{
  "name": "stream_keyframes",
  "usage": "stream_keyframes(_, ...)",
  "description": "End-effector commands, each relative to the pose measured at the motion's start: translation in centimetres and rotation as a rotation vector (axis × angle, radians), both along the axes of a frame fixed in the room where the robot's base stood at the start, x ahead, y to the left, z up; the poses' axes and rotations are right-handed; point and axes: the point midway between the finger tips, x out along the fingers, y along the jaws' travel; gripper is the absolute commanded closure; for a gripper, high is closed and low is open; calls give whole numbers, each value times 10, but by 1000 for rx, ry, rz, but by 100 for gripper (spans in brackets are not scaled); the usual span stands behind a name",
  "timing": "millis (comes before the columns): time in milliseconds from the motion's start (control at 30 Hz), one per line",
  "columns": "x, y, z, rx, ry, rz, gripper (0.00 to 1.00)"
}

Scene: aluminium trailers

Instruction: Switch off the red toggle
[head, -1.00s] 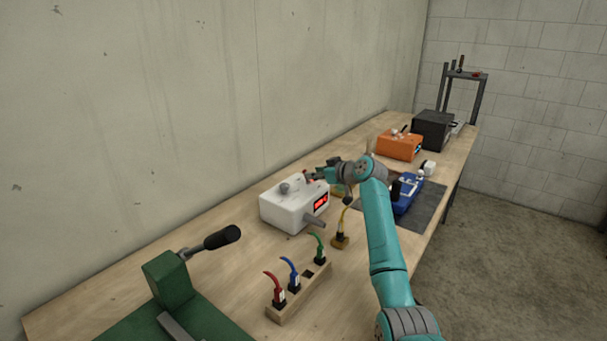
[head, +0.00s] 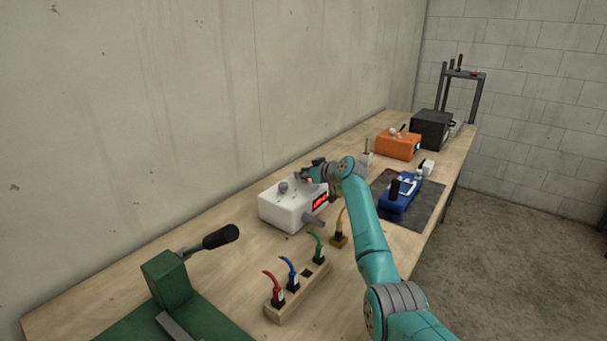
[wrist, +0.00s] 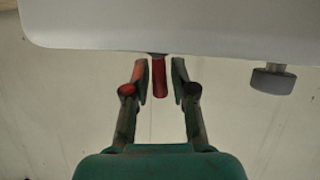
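The red toggle (wrist: 159,78) shows in the wrist view as a short red lever standing out from the white box (wrist: 160,22). My gripper (wrist: 160,80) is open, with one finger on each side of the toggle and a gap visible on both sides. In the head view the white box (head: 285,213) stands on the bench with a lit red display. My gripper (head: 306,176) is at the top of the box there, and a small reddish spot by the fingers is the toggle, mostly hidden.
A grey knob (wrist: 273,80) is beside the toggle on the same box. A blue device (head: 402,192) lies on a dark mat to the right.

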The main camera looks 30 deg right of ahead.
Motion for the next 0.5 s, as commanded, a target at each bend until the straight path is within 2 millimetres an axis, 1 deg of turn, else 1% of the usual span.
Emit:
stream_keyframes(33, 0, 0, 0, 0, 0, 0, 94)
stream_keyframes(67, 0, 0, 0, 0, 0, 0, 100)
stream_keyframes(333, -1, 0, 0, 3, -7, 0, 100)
stream_keyframes(500, -2, -1, 0, 18, -50, -2, 100)
